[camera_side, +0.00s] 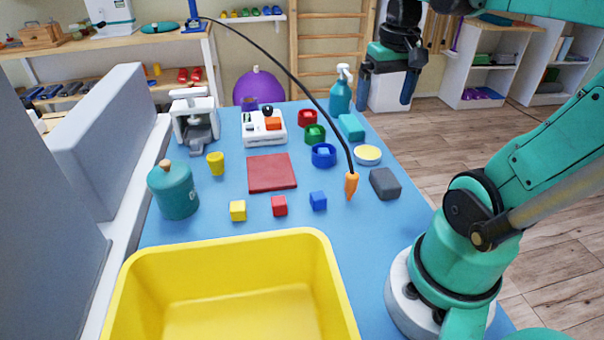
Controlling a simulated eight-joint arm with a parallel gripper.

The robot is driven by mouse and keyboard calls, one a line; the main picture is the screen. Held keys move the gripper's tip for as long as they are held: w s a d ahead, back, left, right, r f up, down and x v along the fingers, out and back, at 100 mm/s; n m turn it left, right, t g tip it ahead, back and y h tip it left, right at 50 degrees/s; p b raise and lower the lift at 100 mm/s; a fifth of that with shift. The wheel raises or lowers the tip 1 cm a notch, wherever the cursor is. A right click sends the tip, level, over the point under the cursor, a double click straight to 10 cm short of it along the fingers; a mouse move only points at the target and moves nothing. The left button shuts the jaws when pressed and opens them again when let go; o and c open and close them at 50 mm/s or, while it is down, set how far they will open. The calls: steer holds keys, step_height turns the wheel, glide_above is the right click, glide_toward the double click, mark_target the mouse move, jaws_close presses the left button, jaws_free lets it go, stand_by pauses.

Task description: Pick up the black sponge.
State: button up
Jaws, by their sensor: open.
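The black sponge (385,183) is a dark grey block lying on the blue table (215,222) near its right edge. It is just right of the orange carrot-shaped tip of a black cable. My gripper (389,90) hangs well above the table at the upper right, fingers pointing down. It is open and empty, apart from the sponge and farther back in the picture.
A cable (298,80) arches over the table, its orange tip (351,185) close left of the sponge. A yellow-topped round dish (367,154) and a teal block (351,127) lie behind it. A yellow bin (235,250) stands in front; small cubes lie between.

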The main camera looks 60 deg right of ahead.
steer(key=s+d+m, duration=0.2)
steer(key=s+d, duration=0.1)
glide_above(387, 179)
steer(key=shift+g+y, duration=0.4)
step_height(387, 179, down, 12)
steer(key=shift+d, duration=0.1)
steer(key=shift+f, duration=3.1)
steer(key=c, duration=1.3)
steer(key=shift+c, duration=0.2)
steer(key=shift+r, duration=0.2)
